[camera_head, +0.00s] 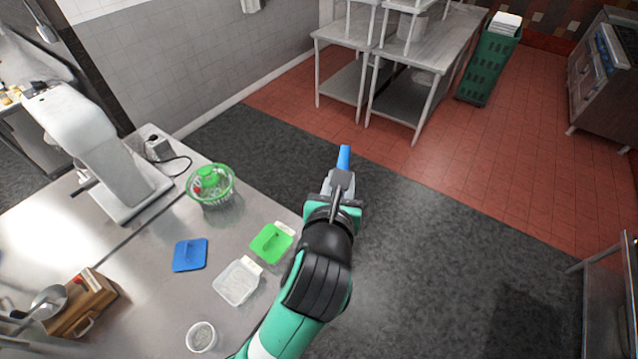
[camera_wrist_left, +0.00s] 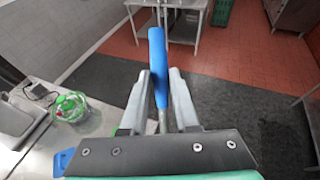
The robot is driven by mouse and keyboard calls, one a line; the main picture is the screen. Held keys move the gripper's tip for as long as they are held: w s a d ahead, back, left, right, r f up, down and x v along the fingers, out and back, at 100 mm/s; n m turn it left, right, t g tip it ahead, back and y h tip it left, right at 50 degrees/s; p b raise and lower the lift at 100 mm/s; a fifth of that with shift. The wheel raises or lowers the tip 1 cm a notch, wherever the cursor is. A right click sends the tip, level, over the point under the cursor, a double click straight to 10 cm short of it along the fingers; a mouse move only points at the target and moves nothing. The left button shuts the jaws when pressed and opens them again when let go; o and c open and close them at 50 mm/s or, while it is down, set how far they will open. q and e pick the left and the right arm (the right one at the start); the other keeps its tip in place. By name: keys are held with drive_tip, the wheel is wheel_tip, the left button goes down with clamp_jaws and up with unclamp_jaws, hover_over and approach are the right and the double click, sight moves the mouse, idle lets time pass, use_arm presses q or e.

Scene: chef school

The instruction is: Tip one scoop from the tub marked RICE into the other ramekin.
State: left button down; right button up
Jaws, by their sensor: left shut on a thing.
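My left gripper (camera_head: 341,182) is shut on a blue-handled utensil (camera_head: 344,158), held out over the floor beyond the counter's right edge. In the left wrist view the blue handle (camera_wrist_left: 158,62) stands between the fingers (camera_wrist_left: 160,85), with a thin metal shaft below; its working end is hidden. An open clear tub (camera_head: 238,284) with pale contents sits on the counter. A green-topped tub (camera_head: 270,243) is just behind it. Their small labels are unreadable. A ramekin (camera_head: 201,337) with pale contents is near the bottom edge. A second ramekin is not visible. My right gripper is not in view.
A blue lid (camera_head: 190,255) lies flat on the steel counter (camera_head: 140,285). A green basket (camera_head: 210,185) stands behind it, near a large pale machine (camera_head: 95,140). A wooden box (camera_head: 82,302) with a metal ladle is at left.

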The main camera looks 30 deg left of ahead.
use_arm(q)
drive_tip(key=a+f+b, duration=0.1)
drive_tip(key=a+f, duration=0.7)
drive_tip(key=f, duration=0.4)
drive_tip(key=a+f+b, duration=0.2)
drive_tip(key=a+f, duration=0.6)
drive_tip(key=f, duration=0.5)
drive_tip(key=s+a+f+n+g+y, duration=0.1)
drive_tip(key=s+a+f+n+y, duration=0.1)
drive_tip(key=s+a+f, duration=0.3)
drive_tip(key=s+a+f+n+y+b, duration=0.1)
drive_tip(key=s+a+f+n+y, duration=0.1)
drive_tip(key=s+a+f, duration=0.4)
drive_tip(key=s+a+y, duration=0.1)
drive_tip(key=a, duration=0.4)
drive_tip(key=shift+s+f+g, duration=0.15)
drive_tip(key=shift+f+g, duration=0.1)
drive_tip(key=shift+g, duration=0.15)
drive_tip(key=shift+f+b, duration=0.1)
drive_tip(key=shift+b, duration=0.2)
